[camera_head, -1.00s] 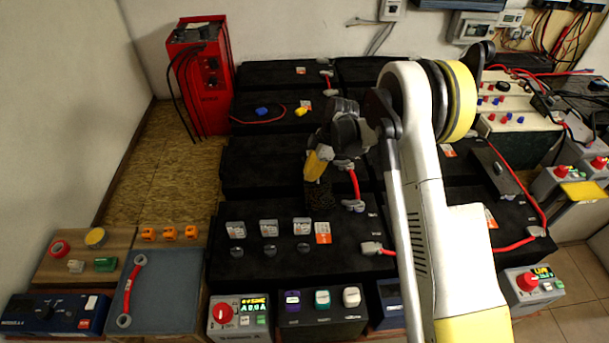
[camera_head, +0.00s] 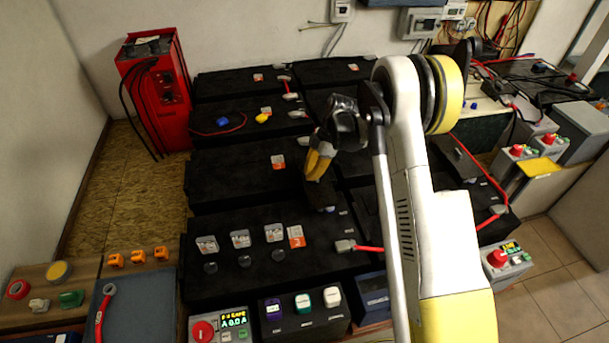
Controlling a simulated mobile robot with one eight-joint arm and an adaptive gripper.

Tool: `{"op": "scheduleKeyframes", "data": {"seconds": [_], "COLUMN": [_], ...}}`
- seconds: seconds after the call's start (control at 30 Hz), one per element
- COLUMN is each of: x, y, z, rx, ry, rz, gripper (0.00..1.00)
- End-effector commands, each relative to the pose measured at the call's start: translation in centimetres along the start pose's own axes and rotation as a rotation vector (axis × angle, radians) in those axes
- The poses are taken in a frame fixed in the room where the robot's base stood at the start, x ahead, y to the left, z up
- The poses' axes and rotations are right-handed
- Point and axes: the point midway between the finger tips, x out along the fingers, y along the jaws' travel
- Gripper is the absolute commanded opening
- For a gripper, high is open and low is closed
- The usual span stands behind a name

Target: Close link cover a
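My gripper (camera_head: 318,178), with yellow and dark fingers, points down over the seam between two black batteries in the middle of the scene. A small dark box-like piece (camera_head: 320,194), likely link cover a, lies under its fingertips. A grey terminal end (camera_head: 328,209) shows just below this piece. The red link there is hidden. I cannot tell whether the fingers hold the piece or only touch it, nor whether it is fully down.
Three clear-topped pieces (camera_head: 240,239) stand on the front black battery (camera_head: 225,284). Another dark box (camera_head: 455,157) with a red cable is right of my arm. A red cabinet (camera_head: 158,95) stands at the back left. The wooden floor (camera_head: 120,185) left of the batteries is clear.

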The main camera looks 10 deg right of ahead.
Motion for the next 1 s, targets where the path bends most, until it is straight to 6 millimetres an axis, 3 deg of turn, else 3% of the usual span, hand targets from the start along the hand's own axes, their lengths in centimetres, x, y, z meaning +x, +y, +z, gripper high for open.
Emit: {"op": "scheduleKeyframes", "data": {"seconds": [0.27, 0.5, 0.7, 1.0], "x": [0.1, 1.2, -4.6, -8.4], "y": [0.1, 0.3, 0.2, 0.3], "z": [-0.3, -4.4, -4.2, -4.1], "rx": [0.002, 0.003, 0.007, 0.006], "ry": [-0.003, -0.001, -0.001, 0.0], "rz": [0.001, 0.001, 0.003, 0.002], "gripper": [0.0, 0.0, 0.0, 0.0]}}
